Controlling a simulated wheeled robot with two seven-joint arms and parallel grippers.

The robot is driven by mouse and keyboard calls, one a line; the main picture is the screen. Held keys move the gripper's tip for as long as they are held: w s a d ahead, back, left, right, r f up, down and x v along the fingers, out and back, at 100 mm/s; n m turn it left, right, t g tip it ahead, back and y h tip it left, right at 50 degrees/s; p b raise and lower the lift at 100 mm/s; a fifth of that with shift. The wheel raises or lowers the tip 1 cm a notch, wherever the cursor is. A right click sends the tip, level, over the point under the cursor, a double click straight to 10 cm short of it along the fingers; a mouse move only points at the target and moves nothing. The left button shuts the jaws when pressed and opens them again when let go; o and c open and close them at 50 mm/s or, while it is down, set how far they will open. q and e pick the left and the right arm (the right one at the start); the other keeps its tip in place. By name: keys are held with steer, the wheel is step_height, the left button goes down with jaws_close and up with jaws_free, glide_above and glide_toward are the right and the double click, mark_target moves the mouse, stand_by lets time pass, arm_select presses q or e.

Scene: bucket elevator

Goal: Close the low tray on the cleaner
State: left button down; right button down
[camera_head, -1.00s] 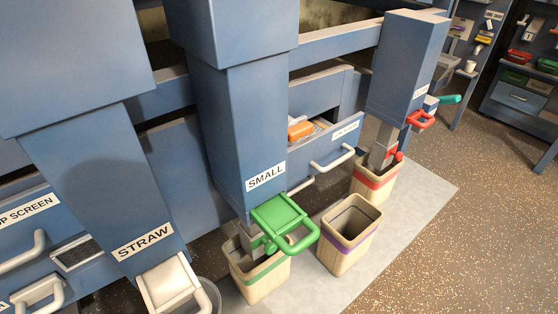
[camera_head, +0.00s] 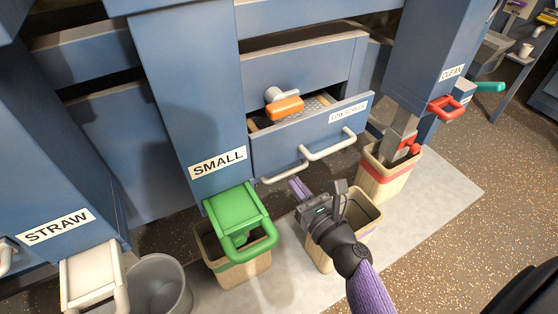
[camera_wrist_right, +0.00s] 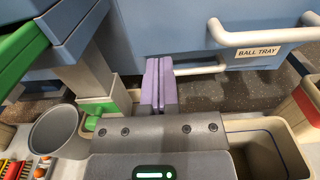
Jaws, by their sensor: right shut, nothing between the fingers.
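A blue drawer labelled LOW SCREEN (camera_head: 312,134) stands pulled out of the blue cleaner in the head view. A mesh shows inside it. It has a pale handle (camera_head: 330,146) on its front. My right gripper (camera_head: 298,187) is in front of and below the drawer, apart from its front, over the bin with a purple band. In the right wrist view its purple fingers (camera_wrist_right: 159,68) are together and empty. Ahead of them is a blue front labelled BALL TRAY (camera_wrist_right: 268,51) with a pale handle. My left gripper is not in view.
An orange-handled part (camera_head: 284,108) is above the open drawer. A green flap (camera_head: 238,215) labelled SMALL stands to the left over a bin. The purple-banded bin (camera_head: 368,212) and red-banded bin (camera_head: 384,183) stand on the right. Speckled floor at the right is clear.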

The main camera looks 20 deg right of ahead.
mark_target(273, 156)
steer(key=w, duration=0.6)
steer(key=shift+w+a+b, duration=0.25)
steer(key=shift+b, duration=0.05)
steer(key=shift+w, duration=0.6)
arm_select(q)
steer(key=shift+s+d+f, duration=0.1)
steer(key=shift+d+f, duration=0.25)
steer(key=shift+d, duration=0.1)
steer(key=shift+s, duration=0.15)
